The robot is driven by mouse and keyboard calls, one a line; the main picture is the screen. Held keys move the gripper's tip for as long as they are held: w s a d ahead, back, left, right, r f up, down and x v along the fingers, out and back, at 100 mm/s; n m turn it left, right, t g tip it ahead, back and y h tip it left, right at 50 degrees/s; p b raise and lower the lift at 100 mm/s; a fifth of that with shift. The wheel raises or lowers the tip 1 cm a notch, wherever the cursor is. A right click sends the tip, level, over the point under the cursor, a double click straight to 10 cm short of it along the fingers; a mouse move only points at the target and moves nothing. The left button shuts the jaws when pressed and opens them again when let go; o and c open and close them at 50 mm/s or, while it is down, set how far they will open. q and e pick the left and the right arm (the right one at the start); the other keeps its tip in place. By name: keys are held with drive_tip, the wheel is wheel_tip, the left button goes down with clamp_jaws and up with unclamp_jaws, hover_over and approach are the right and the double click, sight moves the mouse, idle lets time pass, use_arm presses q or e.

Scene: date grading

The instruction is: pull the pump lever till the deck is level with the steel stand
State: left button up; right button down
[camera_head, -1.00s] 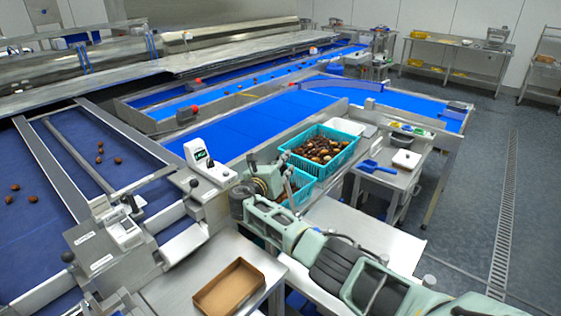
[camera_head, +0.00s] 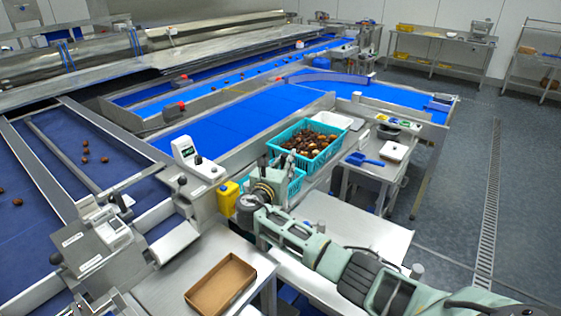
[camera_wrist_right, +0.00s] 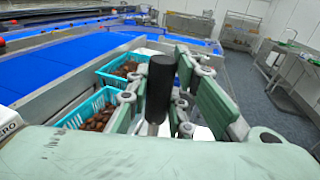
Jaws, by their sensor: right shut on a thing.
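My right gripper (camera_head: 268,182) is beside the turquoise crates in the head view. In the right wrist view its fingers (camera_wrist_right: 165,88) are shut around an upright black grip, the end of the pump lever (camera_wrist_right: 160,82). The lever's lower part is hidden by my gripper. A flat grey metal top (camera_head: 362,226) lies beyond my right arm; I cannot tell whether it is the deck. A steel stand (camera_head: 372,172) holds a white tray and a blue scoop. The heights of these surfaces are hard to compare. My left gripper is not clearly visible.
A turquoise crate full of dates (camera_head: 325,158) stands beside the blue belt (camera_head: 235,125), with another crate partly behind my gripper. A yellow jug (camera_head: 228,198) stands left of my gripper. A brown box (camera_head: 221,284) sits on the front table. The floor at right is clear.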

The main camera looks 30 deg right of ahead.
drive_tip(key=shift+s+d+f+m, duration=0.1)
drive_tip(key=shift+s+d+m, duration=0.15)
drive_tip(key=shift+s, duration=0.3)
drive_tip(key=shift+s+d+f+m, duration=0.15)
drive_tip(key=shift+s+m, duration=0.1)
drive_tip(key=shift+s, duration=0.3)
